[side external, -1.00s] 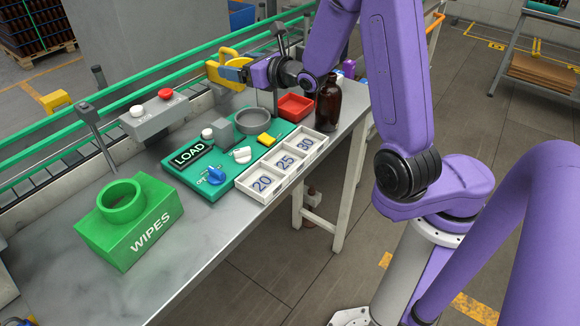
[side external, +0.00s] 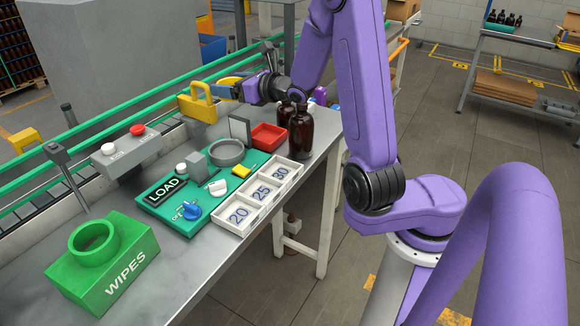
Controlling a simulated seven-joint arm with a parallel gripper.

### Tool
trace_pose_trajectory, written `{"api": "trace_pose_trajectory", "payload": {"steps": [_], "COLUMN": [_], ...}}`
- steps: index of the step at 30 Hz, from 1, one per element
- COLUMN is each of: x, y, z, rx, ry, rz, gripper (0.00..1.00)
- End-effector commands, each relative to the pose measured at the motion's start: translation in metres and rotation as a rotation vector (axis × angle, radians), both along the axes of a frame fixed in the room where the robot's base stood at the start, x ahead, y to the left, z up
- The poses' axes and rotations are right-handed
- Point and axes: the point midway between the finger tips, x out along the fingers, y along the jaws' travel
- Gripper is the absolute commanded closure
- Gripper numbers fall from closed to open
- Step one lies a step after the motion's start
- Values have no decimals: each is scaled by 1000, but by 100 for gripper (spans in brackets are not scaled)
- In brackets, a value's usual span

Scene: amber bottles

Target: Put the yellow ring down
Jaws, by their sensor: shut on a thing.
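My gripper (side external: 238,88) is above the far part of the bench, its jaws pointing left in the side external view. It is shut on the yellow ring (side external: 229,81), of which only a small yellow piece shows beside the jaws. The rest is hidden by the jaws and by a yellow padlock-shaped piece (side external: 198,106) at the left. I cannot tell whether the ring touches anything below.
Two amber bottles (side external: 301,132) stand at the bench's right edge, beside a red tray (side external: 268,137). A teal board (side external: 163,204) carries a grey round dish (side external: 227,152) and knobs. A white numbered tray (side external: 233,228) and green WIPES box (side external: 112,274) are nearer. Bare bench (side external: 190,262) lies between.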

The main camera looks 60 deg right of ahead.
Motion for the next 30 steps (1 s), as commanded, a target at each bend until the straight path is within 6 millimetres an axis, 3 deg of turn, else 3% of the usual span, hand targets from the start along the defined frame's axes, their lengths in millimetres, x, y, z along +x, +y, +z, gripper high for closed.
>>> {"api": "trace_pose_trajectory", "payload": {"steps": [3,15,23,30], "x": [0,-1,-37,-97], "y": [0,-1,-56,-112], "z": [24,83,84,85], "rx": [-8,-5,-21,-32], "ry": [-8,-4,-18,-21], "rz": [-1,-4,-65,-136], "gripper": [48,48,48,48]}}
